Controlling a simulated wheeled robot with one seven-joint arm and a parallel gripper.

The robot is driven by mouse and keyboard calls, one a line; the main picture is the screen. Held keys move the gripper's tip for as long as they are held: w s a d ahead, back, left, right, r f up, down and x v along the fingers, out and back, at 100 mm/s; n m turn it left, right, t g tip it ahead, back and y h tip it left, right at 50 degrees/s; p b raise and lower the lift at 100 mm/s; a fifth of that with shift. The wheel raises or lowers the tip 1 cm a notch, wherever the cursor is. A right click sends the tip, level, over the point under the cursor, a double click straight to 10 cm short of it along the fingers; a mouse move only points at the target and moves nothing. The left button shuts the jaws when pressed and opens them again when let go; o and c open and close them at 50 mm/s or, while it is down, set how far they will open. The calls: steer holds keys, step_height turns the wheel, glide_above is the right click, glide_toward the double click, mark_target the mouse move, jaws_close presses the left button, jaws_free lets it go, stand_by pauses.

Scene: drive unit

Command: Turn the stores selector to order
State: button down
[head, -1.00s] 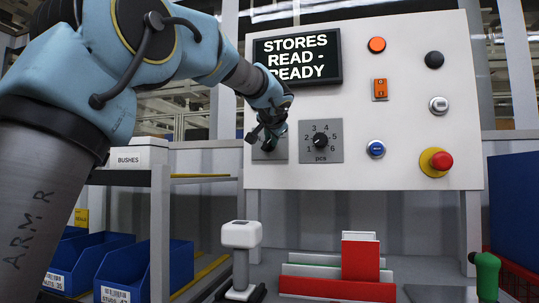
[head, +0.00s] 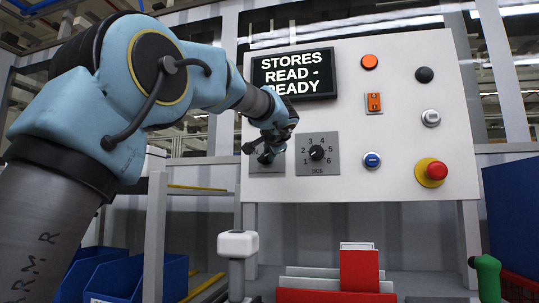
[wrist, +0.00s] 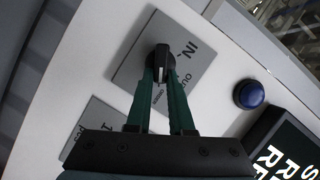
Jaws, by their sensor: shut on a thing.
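The stores selector is a black knob (wrist: 162,62) on a grey plate (wrist: 190,58) with partly readable lettering, including "IN", in the wrist view. My gripper (wrist: 161,76) has its two green fingers closed around the knob's grip. The pointer's setting cannot be read for certain.
Right of the selector is a numbered "pcs" dial (head: 317,153). The panel also carries an orange lamp (head: 369,62), an orange switch (head: 374,103), a blue button (head: 372,160) and a red stop button (head: 437,172). A red folder (head: 360,272) stands below.

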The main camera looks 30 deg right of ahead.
steer(key=c, duration=0.8)
jaws_free()
steer(key=b+v, duration=0.2)
steer(key=v, duration=0.8)
steer(key=shift+s, duration=0.4)
steer(key=shift+a, duration=0.15)
